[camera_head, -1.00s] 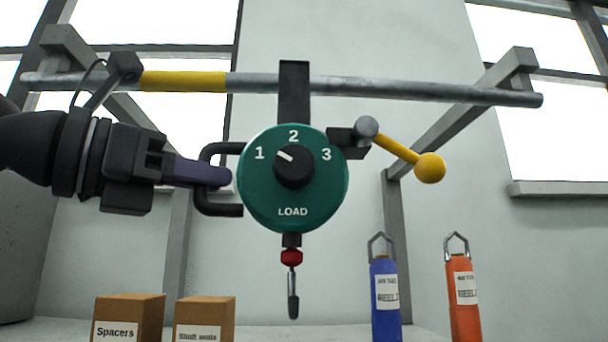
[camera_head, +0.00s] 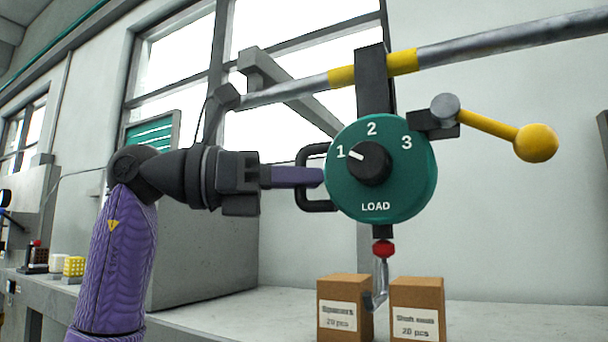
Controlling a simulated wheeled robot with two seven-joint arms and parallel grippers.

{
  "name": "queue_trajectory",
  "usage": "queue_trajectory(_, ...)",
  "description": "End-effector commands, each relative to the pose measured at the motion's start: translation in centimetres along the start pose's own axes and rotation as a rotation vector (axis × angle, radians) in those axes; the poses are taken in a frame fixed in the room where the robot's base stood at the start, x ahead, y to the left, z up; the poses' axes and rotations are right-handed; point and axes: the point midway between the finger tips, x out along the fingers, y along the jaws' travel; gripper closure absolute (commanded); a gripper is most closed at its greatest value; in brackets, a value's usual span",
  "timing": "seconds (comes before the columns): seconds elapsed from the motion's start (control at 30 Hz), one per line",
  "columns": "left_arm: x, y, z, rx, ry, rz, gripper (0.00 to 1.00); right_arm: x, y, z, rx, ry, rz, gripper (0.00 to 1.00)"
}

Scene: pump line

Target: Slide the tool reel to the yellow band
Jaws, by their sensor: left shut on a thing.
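The tool reel (camera_head: 394,197) is a round green disc with a black dial, the numbers 1, 2, 3 and the word LOAD. The dial's white mark points to 1. The reel hangs by a black strap (camera_head: 370,85) from the metal rail (camera_head: 480,45). The strap crosses the yellow band (camera_head: 403,62), and yellow shows on both sides of it. My left gripper (camera_head: 312,177) is shut on the reel's black side handle (camera_head: 318,206). A lever with a yellow ball (camera_head: 536,143) sticks out to the right of the reel. My right gripper is not in view.
Two brown boxes (camera_head: 345,285) (camera_head: 418,290) stand on the bench below the reel; the hook (camera_head: 381,285) hangs in front of them. A grey bracket (camera_head: 300,95) supports the rail on the left. Windows and a wall stand behind.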

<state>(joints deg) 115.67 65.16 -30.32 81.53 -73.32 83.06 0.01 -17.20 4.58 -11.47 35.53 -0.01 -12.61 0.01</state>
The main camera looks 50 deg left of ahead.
Motion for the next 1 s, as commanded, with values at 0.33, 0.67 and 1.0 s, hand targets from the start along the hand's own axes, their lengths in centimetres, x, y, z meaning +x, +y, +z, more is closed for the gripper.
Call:
queue_trajectory(0.33, -0.1, 0.0, 0.2, 0.0, -0.006, 0.001, 0.69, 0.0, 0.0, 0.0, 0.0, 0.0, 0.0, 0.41)
queue_trajectory(0.67, -7.2, 0.1, 0.3, 0.0, -0.011, 0.003, 0.69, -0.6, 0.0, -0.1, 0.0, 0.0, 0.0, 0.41)
queue_trajectory(1.0, -10.1, 0.0, 0.1, 0.0, -0.009, 0.001, 0.69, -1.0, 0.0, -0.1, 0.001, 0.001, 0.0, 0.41)
